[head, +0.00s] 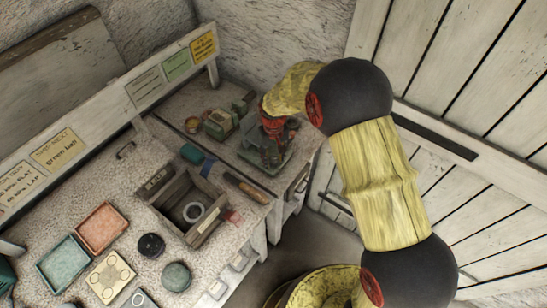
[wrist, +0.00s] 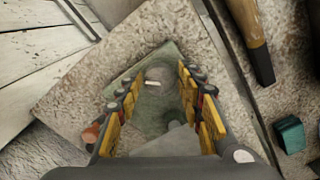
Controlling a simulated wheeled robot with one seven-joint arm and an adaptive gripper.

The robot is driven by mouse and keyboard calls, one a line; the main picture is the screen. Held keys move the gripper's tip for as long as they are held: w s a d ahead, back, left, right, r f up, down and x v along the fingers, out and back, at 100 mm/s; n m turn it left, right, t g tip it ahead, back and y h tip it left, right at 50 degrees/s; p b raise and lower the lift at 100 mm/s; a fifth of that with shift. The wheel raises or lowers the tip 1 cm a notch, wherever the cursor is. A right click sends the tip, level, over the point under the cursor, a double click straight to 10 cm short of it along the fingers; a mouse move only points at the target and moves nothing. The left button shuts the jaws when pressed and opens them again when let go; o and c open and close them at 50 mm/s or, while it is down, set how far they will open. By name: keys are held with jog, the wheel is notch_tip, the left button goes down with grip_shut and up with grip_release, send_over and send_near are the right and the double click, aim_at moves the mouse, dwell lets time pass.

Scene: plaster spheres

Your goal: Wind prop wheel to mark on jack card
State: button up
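My gripper (head: 273,135) points down over a grey-green base plate (head: 246,155) at the far right end of the bench. In the wrist view my gripper (wrist: 160,88) is open, with its yellow-padded fingers wide apart. Between the fingers lies the green base plate (wrist: 135,78), with a round greyish part, perhaps the prop wheel (wrist: 157,98), bearing a small pale bar. No finger visibly touches it. The wheel is hidden behind my gripper in the head view. Several cards stand on the back ledge, including a yellow one (head: 203,47); I cannot tell which is the jack card.
A wooden box (head: 163,183) with a pale ring stands left of my gripper. A wooden-handled tool (head: 245,187) and a teal block (head: 192,153) lie between them. Green and orange trays (head: 102,228) and round pieces occupy the near bench. A plank door stands to the right.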

aim_at(274, 158)
notch_tip(274, 158, up, 12)
dwell(0.6)
